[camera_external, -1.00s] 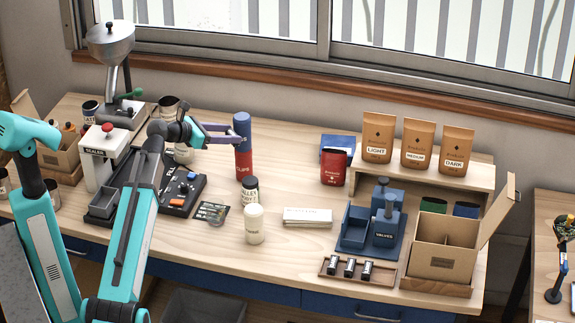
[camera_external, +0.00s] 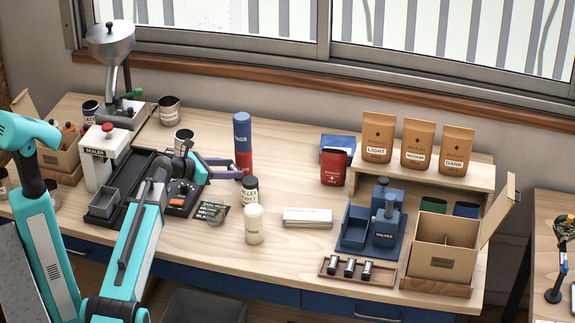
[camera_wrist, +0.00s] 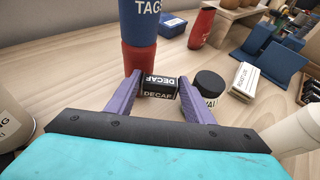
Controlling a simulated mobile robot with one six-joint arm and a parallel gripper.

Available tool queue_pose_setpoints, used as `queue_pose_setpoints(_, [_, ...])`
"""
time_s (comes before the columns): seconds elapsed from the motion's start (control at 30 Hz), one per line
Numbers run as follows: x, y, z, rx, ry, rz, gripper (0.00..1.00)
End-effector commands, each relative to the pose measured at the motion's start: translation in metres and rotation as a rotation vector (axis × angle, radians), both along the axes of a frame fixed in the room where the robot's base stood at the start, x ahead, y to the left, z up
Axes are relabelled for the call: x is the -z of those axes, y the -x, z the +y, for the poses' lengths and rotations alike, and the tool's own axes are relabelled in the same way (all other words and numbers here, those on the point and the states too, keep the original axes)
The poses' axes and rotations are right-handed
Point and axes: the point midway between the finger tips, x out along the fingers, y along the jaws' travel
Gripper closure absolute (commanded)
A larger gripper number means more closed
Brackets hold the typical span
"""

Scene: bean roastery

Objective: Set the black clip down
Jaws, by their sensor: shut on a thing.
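The black clip (camera_wrist: 159,87), with white DECAF lettering, sits between the two purple fingers of my gripper (camera_wrist: 160,80) in the wrist view. The fingers are shut on it. In the external view my gripper (camera_external: 238,168) is low over the table, beside the base of the blue and red TAGS cylinder (camera_external: 243,145). I cannot make out the clip in that view. I cannot tell whether its underside touches the table.
A black-lidded jar (camera_external: 250,190) and a cream bottle (camera_external: 254,224) stand close in front of my gripper. A white box (camera_external: 307,217) lies to the right. A wooden tray (camera_external: 328,273) holds three dark, white-labelled pieces. Bare table lies right of the cylinder.

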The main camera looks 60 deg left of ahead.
Motion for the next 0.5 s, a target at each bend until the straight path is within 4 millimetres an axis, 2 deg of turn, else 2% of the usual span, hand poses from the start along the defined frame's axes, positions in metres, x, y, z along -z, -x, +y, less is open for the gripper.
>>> queue_pose_setpoints(0.2, [0.0153,-0.0001,0.0002,0.000,0.000,0.000,0.73])
queue_pose_setpoints(0.5, [0.0158,-0.0002,0.0002,0.000,0.000,-0.001,0.73])
